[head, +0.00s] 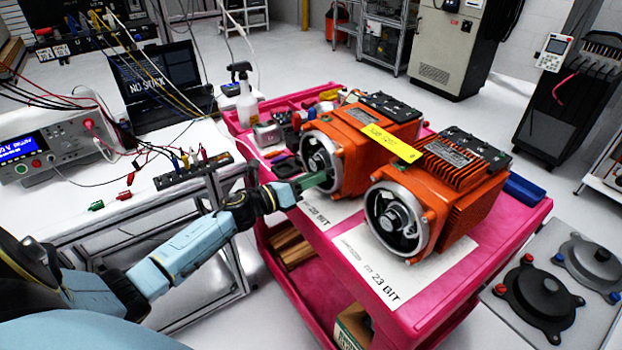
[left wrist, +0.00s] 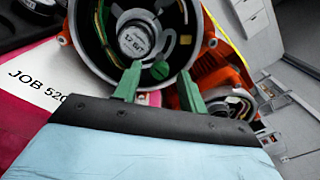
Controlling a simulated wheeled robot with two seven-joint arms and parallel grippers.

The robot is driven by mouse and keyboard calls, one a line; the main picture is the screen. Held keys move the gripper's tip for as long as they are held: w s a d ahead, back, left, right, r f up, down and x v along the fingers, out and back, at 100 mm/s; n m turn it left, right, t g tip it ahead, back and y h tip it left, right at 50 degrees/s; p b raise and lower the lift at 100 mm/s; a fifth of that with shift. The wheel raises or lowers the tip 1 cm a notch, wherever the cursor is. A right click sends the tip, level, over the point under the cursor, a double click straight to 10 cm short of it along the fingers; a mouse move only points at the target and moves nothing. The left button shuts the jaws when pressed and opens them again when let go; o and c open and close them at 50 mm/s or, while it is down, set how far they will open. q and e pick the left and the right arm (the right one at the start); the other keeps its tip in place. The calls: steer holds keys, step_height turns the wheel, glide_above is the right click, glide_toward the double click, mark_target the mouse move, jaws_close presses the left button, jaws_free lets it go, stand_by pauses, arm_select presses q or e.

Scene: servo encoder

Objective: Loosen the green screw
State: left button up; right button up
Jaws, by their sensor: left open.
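The green screw (left wrist: 160,70) shows in the left wrist view as a small round slotted head at the lower rim of a motor's round open end. In the head view I cannot make it out near the gripper. That motor is the left orange servo motor (head: 362,165), which also shows in the left wrist view (left wrist: 218,62). My left gripper (head: 318,180) is at its open end. Its green fingers are open, and in the left wrist view the gripper (left wrist: 158,86) has one finger on each side of the screw, with visible gaps. My right gripper is not in view.
A second orange motor (head: 455,195) stands to the right on the pink cart (head: 480,270), with a yellow label between the motors. A spray bottle (head: 244,95) and small parts are behind. A white bench (head: 150,195) with instruments and cables stands left.

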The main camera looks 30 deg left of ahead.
arm_select(q)
steer(key=shift+w+d, duration=0.1)
steer(key=shift+w, duration=0.05)
jaws_close()
steer(key=shift+n, duration=0.3)
steer(key=shift+n+p, duration=2.25)
steer(key=shift+n, duration=5.35)
